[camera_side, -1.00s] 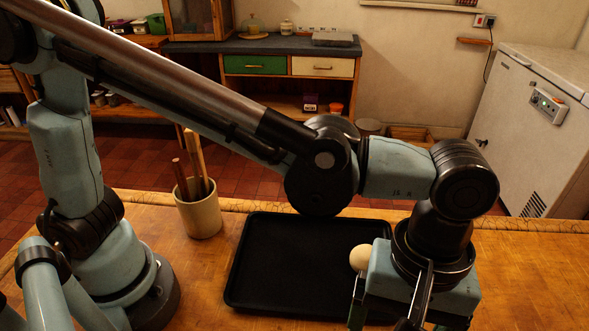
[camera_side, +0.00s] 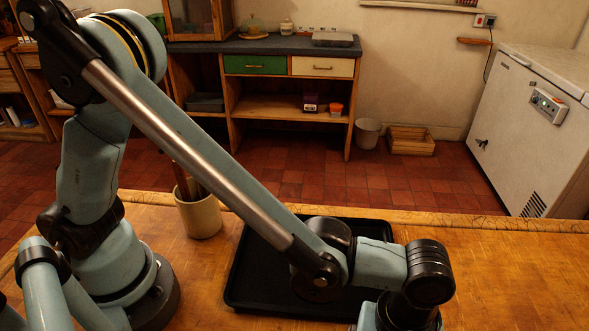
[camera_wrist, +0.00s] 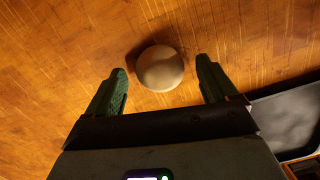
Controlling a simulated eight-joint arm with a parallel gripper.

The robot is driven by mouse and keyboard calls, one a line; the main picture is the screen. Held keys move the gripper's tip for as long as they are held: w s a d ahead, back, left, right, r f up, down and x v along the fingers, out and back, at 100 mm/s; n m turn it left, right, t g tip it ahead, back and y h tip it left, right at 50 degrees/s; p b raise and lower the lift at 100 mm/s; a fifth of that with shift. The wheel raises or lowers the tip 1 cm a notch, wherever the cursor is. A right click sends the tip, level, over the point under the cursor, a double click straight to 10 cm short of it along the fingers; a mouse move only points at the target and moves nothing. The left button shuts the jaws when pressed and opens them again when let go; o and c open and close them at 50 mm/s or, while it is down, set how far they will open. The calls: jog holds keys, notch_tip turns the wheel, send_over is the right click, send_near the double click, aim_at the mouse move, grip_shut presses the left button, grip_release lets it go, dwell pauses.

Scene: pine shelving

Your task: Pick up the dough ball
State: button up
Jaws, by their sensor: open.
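The dough ball (camera_wrist: 160,68) is pale, round and smooth. In the wrist view it sits on the wooden table with a dark shadow beside it, near the tips of my fingers. My gripper (camera_wrist: 161,66) is open, with one green finger on each side of the ball and a visible gap on both sides. Whether the ball lies fully between the fingers or a little beyond them I cannot tell. In the side view my fingers are below the picture's bottom edge, and the ball does not show.
A black tray (camera_side: 262,262) lies on the table; its edge also shows at the lower right of the wrist view (camera_wrist: 285,112). A cream pot (camera_side: 200,215) with wooden tools stands left of the tray. The table right of my wrist (camera_side: 520,265) is clear.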

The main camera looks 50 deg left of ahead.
jog(key=shift+f, duration=0.55)
jog(key=c, duration=0.8)
jog(key=shift+r, duration=0.15)
